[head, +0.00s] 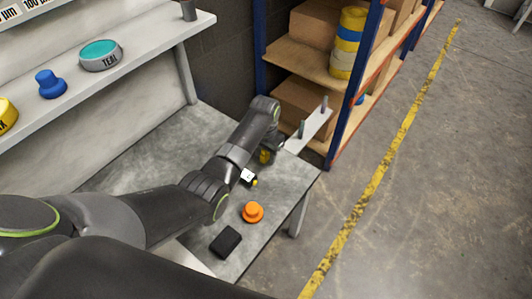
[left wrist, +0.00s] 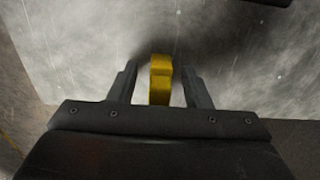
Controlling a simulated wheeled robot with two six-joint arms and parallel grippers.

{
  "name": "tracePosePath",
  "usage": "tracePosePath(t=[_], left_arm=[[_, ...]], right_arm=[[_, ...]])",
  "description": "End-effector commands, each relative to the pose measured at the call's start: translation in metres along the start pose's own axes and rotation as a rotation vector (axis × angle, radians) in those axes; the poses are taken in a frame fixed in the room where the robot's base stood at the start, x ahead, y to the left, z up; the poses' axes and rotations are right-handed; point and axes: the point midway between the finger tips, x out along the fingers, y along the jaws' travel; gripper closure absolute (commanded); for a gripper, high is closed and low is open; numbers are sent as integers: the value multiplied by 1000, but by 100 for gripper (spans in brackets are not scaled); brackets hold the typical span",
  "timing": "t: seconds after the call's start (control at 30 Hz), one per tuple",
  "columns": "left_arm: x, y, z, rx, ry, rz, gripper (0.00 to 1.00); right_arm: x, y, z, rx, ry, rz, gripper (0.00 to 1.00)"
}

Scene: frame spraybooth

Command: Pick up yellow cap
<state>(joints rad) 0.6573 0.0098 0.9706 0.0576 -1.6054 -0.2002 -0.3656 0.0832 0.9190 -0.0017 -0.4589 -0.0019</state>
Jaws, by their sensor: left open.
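The yellow cap (head: 264,157) is near the far end of the grey worktable (head: 165,135), partly hidden by my left gripper (head: 270,147). In the left wrist view, a yellow piece (left wrist: 160,80), seemingly this cap, stands between the two dark fingers of the left gripper (left wrist: 160,77). The fingers are open, with a gap showing on each side of it. My right gripper is not in view.
An orange cap (head: 253,212) and a black block (head: 226,242) lie on the near part of the table. A blue cap (head: 50,84) and a teal tin (head: 100,55) stand on the shelf. A white plate with two pegs (head: 312,126) is beyond the gripper.

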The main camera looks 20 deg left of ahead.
Motion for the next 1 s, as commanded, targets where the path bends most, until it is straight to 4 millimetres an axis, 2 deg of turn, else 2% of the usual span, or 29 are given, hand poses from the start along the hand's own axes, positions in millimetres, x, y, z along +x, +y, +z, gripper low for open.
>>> tracePosePath(t=[0.07, 0.3, 0.4, 0.67, 0.77, 1.0], left_arm=[[0, 0, 0, 0, 0, 0, 58], [-1, 0, 0, 0, 0, 0, 90], [-1, 0, 0, 0, 0, 0, 100], [-4, 0, -1, 0, 2, 0, 100], [-17, 0, -1, 0, 3, -1, 100], [-66, 0, -2, 0, 5, -1, 100]], right_arm=[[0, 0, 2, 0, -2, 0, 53], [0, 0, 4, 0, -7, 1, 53], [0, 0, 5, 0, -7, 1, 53], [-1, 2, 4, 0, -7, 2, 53], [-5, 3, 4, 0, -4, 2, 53], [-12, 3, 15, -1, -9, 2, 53]])
